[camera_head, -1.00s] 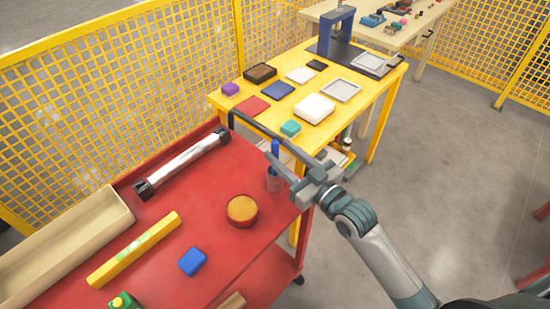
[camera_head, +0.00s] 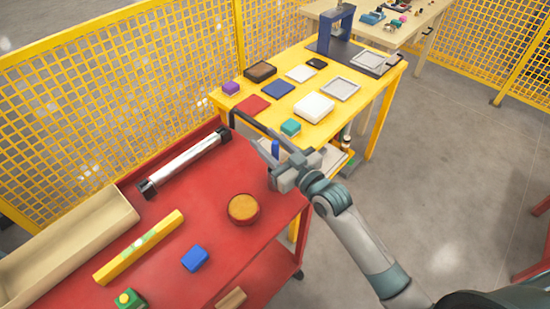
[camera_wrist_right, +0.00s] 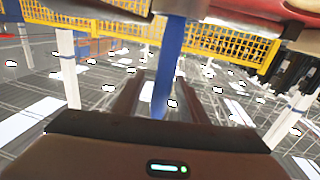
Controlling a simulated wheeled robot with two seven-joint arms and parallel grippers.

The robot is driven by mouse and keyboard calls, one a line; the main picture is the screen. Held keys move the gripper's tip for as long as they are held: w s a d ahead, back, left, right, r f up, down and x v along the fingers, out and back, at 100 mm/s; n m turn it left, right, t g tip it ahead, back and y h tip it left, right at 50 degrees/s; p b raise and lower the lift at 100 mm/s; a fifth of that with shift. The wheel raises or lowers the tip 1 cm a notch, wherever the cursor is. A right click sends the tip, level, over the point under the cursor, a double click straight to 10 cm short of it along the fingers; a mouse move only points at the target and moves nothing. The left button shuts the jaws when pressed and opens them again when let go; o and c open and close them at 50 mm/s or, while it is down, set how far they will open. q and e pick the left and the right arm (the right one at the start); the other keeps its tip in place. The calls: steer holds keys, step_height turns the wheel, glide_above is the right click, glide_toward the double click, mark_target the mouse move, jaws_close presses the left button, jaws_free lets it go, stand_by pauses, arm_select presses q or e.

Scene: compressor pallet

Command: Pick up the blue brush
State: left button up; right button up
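The blue brush (camera_head: 275,147) stands upright at the right end of the red cart, with only its upper part showing in the head view. My right gripper (camera_head: 268,155) is at the brush, and its body hides the brush's lower part and most of the holder around it. In the right wrist view the blue handle (camera_wrist_right: 169,62) runs between the two dark fingers of my right gripper (camera_wrist_right: 158,95). The fingers are apart, with a gap visible on the handle's left side. My left gripper is out of view.
The red cart (camera_head: 225,258) also carries a round tan-topped tin (camera_head: 242,209), a blue block (camera_head: 194,258), a yellow level (camera_head: 138,247) and a silver tube (camera_head: 186,162). A yellow table (camera_head: 342,112) stands behind.

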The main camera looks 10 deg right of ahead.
steer(key=shift+w+a, duration=0.1)
steer(key=shift+w, duration=0.1)
stand_by(0.3)
jaws_close()
step_height(320, 180, up, 10)
steer(key=b, duration=0.1)
stand_by(0.6)
stand_by(0.4)
